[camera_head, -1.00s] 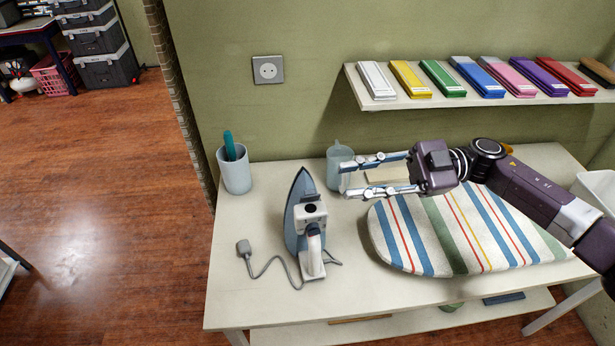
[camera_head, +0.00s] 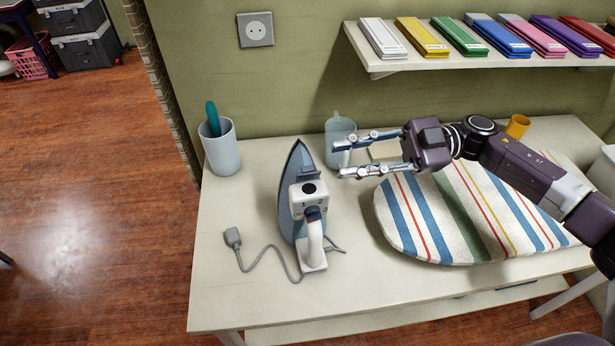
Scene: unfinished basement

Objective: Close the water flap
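A blue-grey and white iron (camera_head: 288,205) stands on the table left of centre, its pointed tip toward the wall and its white handle toward the front edge. A small grey-blue piece that looks like its water flap (camera_head: 310,173) sticks out on the upper body, just above the white panel with the black dial. How far it is open is hard to tell. My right gripper (camera_head: 342,160) reaches in from the right. Its two fingers are apart with nothing between them, pointing left, a short way right of the flap and not visibly touching the iron. My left gripper is out of view.
A striped ironing board (camera_head: 460,220) lies under my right arm. Another cup (camera_head: 222,155) with a teal item stands back left. The grey plug and cord (camera_head: 265,262) lie front left. A wall shelf (camera_head: 400,62) holds coloured boxes.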

